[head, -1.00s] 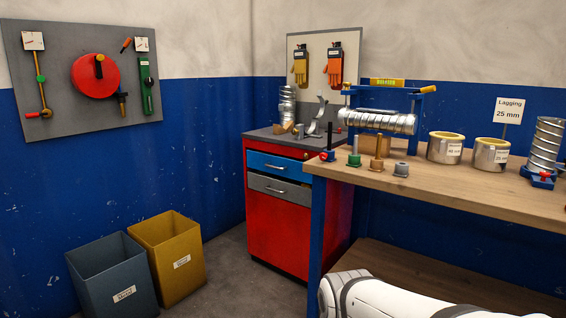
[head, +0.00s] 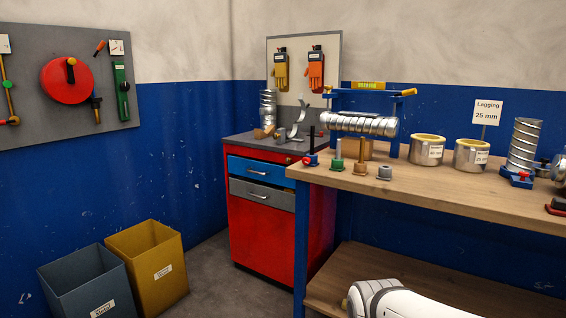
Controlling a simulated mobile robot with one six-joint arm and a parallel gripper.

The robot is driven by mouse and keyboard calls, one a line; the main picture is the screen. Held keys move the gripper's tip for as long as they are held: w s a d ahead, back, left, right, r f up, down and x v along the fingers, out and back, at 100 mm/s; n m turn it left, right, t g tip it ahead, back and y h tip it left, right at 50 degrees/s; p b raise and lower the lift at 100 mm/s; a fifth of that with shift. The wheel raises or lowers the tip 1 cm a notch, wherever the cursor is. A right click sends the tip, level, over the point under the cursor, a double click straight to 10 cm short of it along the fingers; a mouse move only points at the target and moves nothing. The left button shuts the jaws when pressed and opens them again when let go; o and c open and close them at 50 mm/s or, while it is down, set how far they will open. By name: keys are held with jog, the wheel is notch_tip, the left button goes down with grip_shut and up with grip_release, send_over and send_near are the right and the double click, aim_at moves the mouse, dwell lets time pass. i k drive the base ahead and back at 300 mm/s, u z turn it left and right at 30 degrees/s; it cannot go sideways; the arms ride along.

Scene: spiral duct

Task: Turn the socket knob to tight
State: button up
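I cannot tell for certain which part is the socket knob. A spiral duct (head: 358,124) lies level in a blue stand (head: 394,122) on the bench. The marks of loose or tight on any knob are too small to read. My gripper is not in view; only my white arm shows at the bottom right.
The wooden bench (head: 450,190) carries several pegs and two lagging rings (head: 429,149) (head: 471,155). A red cabinet (head: 262,235) stands left of it. Two bins (head: 148,268) (head: 88,285) are on the floor at the left. A tool board (head: 130,108) hangs on the wall. The bench front is clear.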

aim_at(305, 161)
jog(key=u, duration=0.05)
jog(key=i, duration=0.95)
jog(key=z, duration=0.05)
